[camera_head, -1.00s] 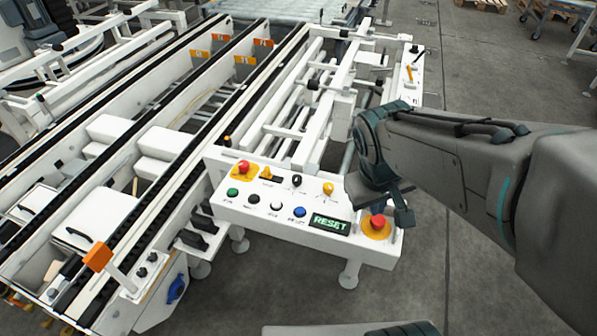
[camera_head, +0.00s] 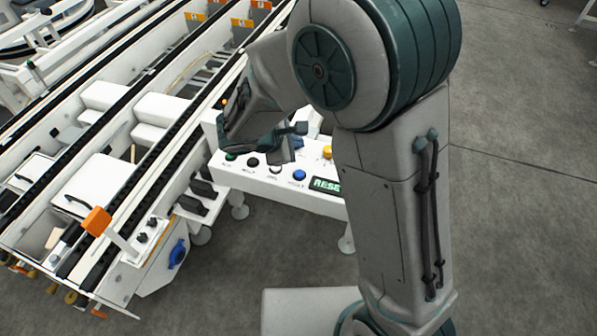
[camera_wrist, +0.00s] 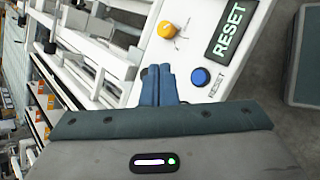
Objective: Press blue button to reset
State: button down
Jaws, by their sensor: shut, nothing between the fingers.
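The blue button (camera_head: 299,175) sits on the white control panel (camera_head: 241,180), just left of the green-lit RESET display (camera_head: 325,185). It shows clear and uncovered in the wrist view (camera_wrist: 200,76), below the RESET display (camera_wrist: 229,30). My gripper (camera_wrist: 158,70) is shut and empty. Its blue fingers are left of the blue button in the wrist view and apart from it in the picture. Their height above the panel cannot be told. In the head view my gripper and arm hide the panel's back left and its right end.
A green button (camera_head: 231,156), a black button (camera_head: 252,162) and a white button (camera_head: 275,169) line the panel's front edge. A yellow knob (camera_head: 327,152) stands behind the display. Conveyor rails fill the left; grey floor (camera_head: 520,200) lies open at right.

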jog(key=b, duration=0.5)
send_over(296, 175)
notch_tip(296, 175, down, 8)
jog(key=shift+r, duration=0.25)
jog(key=shift+f+b, duration=0.65)
jog(key=shift+b, duration=0.2)
jog(key=shift+f, duration=0.1)
dwell(1.0)
jog(key=shift+f+b, duration=0.3)
jog(key=shift+b, duration=0.2)
jog(key=shift+f+b, duration=0.45)
jog(key=shift+b, duration=0.05)
dwell(0.5)
jog(key=shift+r, duration=0.15)
jog(key=shift+r+p, duration=0.55)
jog(key=shift+r, duration=0.2)
